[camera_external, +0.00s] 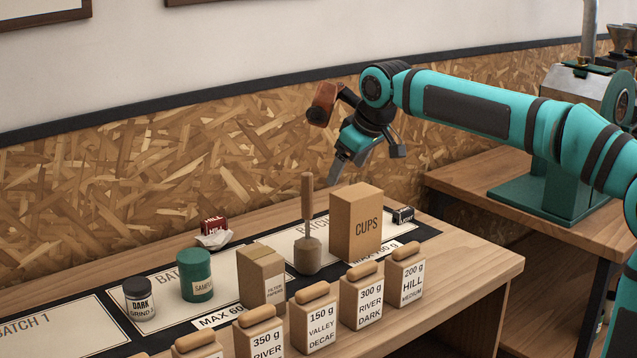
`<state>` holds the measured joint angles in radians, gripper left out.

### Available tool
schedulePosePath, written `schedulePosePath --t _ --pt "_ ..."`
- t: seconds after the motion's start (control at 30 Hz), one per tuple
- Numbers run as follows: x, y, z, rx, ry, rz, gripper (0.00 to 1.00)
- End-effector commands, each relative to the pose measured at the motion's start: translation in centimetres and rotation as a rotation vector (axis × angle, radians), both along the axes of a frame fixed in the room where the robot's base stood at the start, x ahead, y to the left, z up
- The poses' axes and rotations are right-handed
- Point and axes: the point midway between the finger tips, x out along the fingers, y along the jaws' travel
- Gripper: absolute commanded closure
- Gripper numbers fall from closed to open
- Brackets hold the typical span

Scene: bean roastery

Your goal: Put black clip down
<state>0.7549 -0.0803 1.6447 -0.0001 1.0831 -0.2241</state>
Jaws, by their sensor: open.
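A small black object (403,215) with pale marks lies at the right end of the batch mats, just right of the tall CUPS box. It looks most like the black clip, but it is too small to be sure. My gripper (366,166) hangs above the back of the table, above and to the left of that object and behind the CUPS box. Its fingers are apart and I see nothing held between them.
The CUPS box (356,222) and a wooden-handled tamper-like tool (307,250) stand upright below my gripper. A filter papers box (261,277), green tin (196,275) and dark jar (138,299) stand leftward. Several labelled bean containers line the front. The table's right end (470,262) is clear.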

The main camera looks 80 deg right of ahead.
Motion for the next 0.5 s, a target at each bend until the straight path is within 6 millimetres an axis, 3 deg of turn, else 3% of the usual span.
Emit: schedulePosePath --t 0.03,0.23,0.5 --pt "0.3 2.6 0.6 -0.024 -0.033 0.027 0.23" --pt "0.8 11.4 2.3 -0.108 -0.174 0.117 0.23" --pt "-0.9 22.5 3.7 -0.189 -0.383 0.241 0.23"
